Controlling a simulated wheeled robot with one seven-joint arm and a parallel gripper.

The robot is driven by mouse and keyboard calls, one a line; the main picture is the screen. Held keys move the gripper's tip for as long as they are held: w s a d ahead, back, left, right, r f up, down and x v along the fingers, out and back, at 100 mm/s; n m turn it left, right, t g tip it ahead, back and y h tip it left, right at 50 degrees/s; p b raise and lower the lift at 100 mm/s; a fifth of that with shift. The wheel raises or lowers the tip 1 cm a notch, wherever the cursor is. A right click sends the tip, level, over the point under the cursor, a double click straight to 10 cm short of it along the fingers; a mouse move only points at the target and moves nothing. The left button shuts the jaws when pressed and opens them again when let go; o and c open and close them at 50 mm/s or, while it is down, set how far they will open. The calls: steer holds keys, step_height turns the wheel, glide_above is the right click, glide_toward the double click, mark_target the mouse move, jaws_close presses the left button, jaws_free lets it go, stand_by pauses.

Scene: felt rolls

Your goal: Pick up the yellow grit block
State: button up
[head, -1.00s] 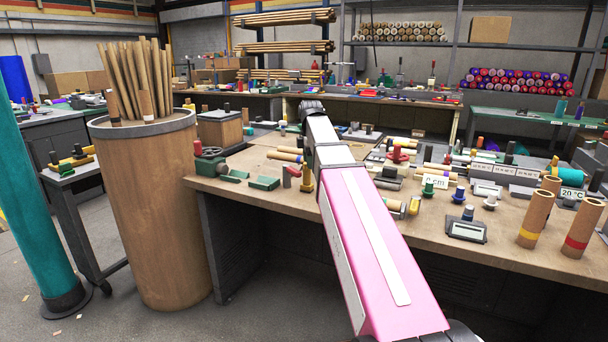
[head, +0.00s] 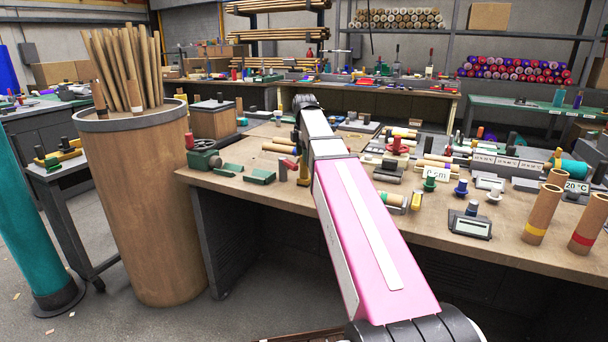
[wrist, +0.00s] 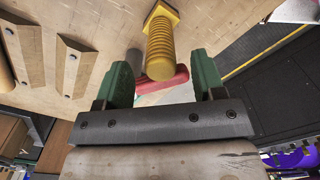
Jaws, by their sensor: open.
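In the wrist view, my gripper (wrist: 161,82) is open, with two green fingers apart and nothing held between them. A yellow, ridged, bolt-like piece with a wider head (wrist: 160,45) shows just beyond and between the fingertips. I cannot tell whether it is the grit block or whether a finger touches it. A red piece (wrist: 165,82) lies behind its lower end. In the head view, a small yellow piece (head: 415,202) stands near the bench's front edge, right of my arm. My arm hides the gripper there.
The wooden bench (head: 500,235) is crowded with tools and rolls on the right. Green blocks (head: 260,177) and a red-and-green device (head: 203,157) sit at its left. A tall barrel of tubes (head: 145,210) stands close left. Wrist view shows two tan blocks (wrist: 72,65).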

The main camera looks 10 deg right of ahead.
mark_target(304, 164)
step_height(304, 164, down, 4)
steer(key=shift+f, duration=0.2)
steer(key=c, duration=1.1)
steer(key=shift+r, duration=0.15)
step_height(304, 164, up, 18)
steer(key=shift+f, duration=0.1)
stand_by(0.4)
